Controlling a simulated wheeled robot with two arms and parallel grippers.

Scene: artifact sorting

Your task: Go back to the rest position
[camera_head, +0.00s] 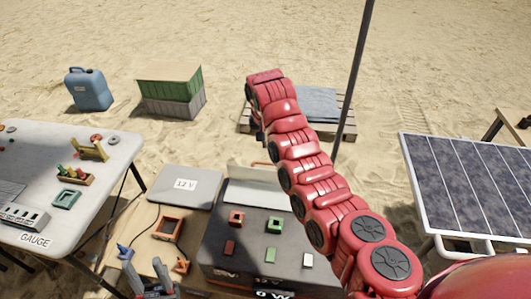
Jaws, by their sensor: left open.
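My left gripper (150,281) shows at the bottom edge, left of the middle. Its two dark fingers point up and stand apart, with nothing seen between them. It is over the near part of the wooden table (140,232), just below a small blue piece (125,252) and left of a small orange piece (182,265). My red right arm reaches from the lower right up to the middle of the view. No right gripper can be made out at its far end.
A white GAUGE table (106,150) stands left, a solar panel (465,180) right. A blue can (88,90) and a green-lidded crate (170,88) stand on sand behind.

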